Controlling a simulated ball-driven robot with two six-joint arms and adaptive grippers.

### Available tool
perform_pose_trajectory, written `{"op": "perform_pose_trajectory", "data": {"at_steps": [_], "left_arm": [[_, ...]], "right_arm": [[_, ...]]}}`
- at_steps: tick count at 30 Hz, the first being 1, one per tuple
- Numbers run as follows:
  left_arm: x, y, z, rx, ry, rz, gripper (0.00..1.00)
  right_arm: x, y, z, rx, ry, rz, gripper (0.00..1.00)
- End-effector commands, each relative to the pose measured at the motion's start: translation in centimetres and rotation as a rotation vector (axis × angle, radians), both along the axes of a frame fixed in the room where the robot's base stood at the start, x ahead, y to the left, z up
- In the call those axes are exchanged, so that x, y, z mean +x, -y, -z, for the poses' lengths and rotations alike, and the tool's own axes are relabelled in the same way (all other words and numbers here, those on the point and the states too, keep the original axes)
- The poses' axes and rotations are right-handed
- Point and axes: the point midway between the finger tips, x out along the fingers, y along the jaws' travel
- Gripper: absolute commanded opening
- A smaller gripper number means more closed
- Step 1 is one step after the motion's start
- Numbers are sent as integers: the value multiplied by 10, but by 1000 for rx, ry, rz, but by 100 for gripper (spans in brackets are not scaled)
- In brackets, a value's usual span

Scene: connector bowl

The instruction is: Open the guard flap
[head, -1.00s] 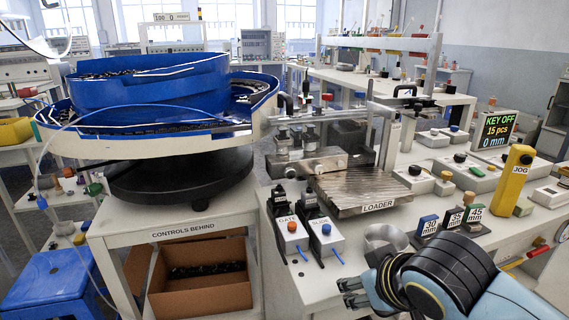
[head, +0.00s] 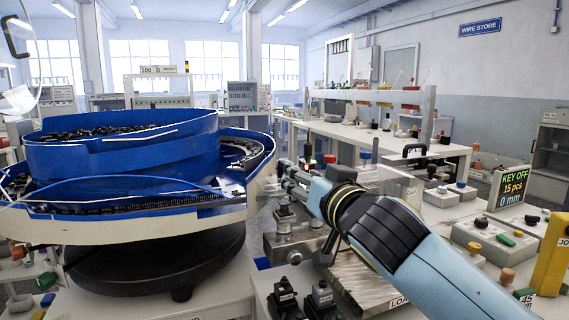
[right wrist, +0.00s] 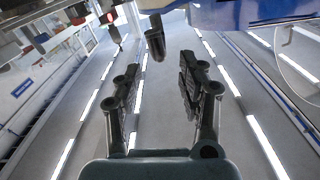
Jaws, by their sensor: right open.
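The guard flap (head: 378,176) appears as a clear, metal-edged panel over the loader. My right arm crosses in front of it and hides much of it. A dark upright handle (head: 308,152) stands at its left end, beside the blue bowl. My right gripper (head: 284,175) is open, with its fingertips close to this handle. In the right wrist view a dark handle-like piece (right wrist: 155,40) shows just past and between the open fingertips (right wrist: 160,65). I cannot tell whether they touch it. My left gripper is not in view.
The blue feeder bowl (head: 120,160) stands close on the left. The ribbed loader plate (head: 362,285) lies below my right arm. A display (head: 511,188) reads KEY OFF, 15 pcs, 0 mm. A yellow JOG post (head: 551,262) stands at the right edge.

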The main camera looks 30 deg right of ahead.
Motion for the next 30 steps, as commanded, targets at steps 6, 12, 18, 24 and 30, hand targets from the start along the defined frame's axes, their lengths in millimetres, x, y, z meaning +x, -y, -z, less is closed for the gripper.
{"op": "perform_pose_trajectory", "data": {"at_steps": [6,12,18,24,30], "left_arm": [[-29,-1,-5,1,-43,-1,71],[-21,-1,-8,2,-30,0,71],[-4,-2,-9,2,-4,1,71],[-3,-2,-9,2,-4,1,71],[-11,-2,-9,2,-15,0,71]], "right_arm": [[45,11,-2,0,1,1,40],[73,18,-1,-1,-1,1,40],[84,21,0,0,-3,0,40],[84,21,0,0,-3,0,40],[84,21,0,-1,-4,0,17]]}}
